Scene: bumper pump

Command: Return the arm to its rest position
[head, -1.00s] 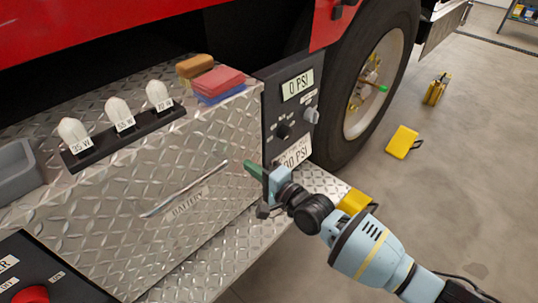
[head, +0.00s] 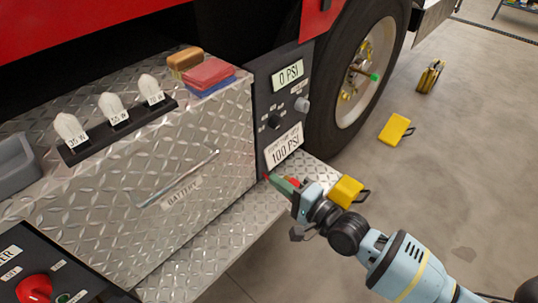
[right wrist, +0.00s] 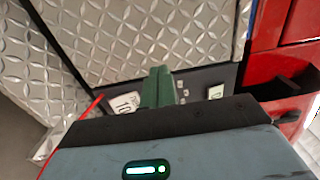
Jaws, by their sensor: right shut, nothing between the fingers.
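My right gripper (head: 283,184) comes in from the lower right in the head view. Its green fingers are shut with nothing between them, near the lower end of the black gauge panel (head: 262,103). The right wrist view shows the green fingers (right wrist: 157,88) in front of the same panel. A gap to the panel cannot be judged exactly. The panel carries a "0 PSI" display (head: 287,75), a grey knob (head: 302,104) and a "100 PSI" label (head: 283,150). My left gripper is not in view.
A diamond-plate box (head: 150,195) with several bulbs (head: 112,108) stands at left. A step (head: 225,240) runs below it. A yellow block (head: 346,191) lies beside my right gripper. A wheel (head: 360,75) stands behind. Yellow chocks (head: 395,129) lie on the floor; the floor at right is open.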

